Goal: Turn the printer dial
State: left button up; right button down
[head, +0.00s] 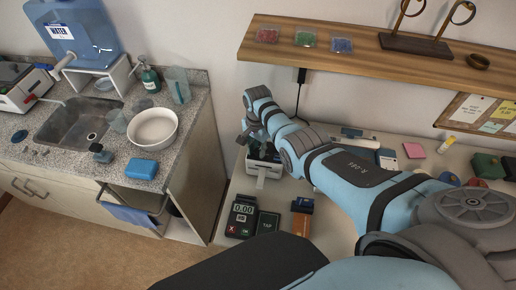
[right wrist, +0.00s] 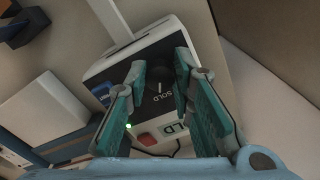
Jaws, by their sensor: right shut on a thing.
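The printer (head: 263,168) is a small white box on the desk below the wall shelf, mostly hidden by my right arm in the head view. In the right wrist view the printer (right wrist: 208,42) shows its white case and a dark top panel with the word SOLD, a green light and a red button. The round dark dial (right wrist: 157,86) lies on that panel between the teal fingers of my right gripper (right wrist: 160,68). The right gripper is shut on the dial, one finger on each side. My left gripper is not in view.
A card terminal (head: 241,214) stands on the desk in front of the printer. The wooden shelf (head: 360,57) with small trays runs above my right arm. To the left is a counter with a sink (head: 76,122), white bowl (head: 153,128) and blue sponge (head: 142,168).

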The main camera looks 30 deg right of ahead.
aim_at(258, 151)
jog(key=shift+s+f, duration=0.1)
jog(key=shift+f, duration=0.05)
dwell(0.3)
jog(key=c, duration=1.4)
grip_release()
jog(key=shift+d, duration=0.1)
jog(key=shift+r, duration=0.35)
notch_tip(258, 151, up, 11)
jog(key=shift+r, duration=0.2)
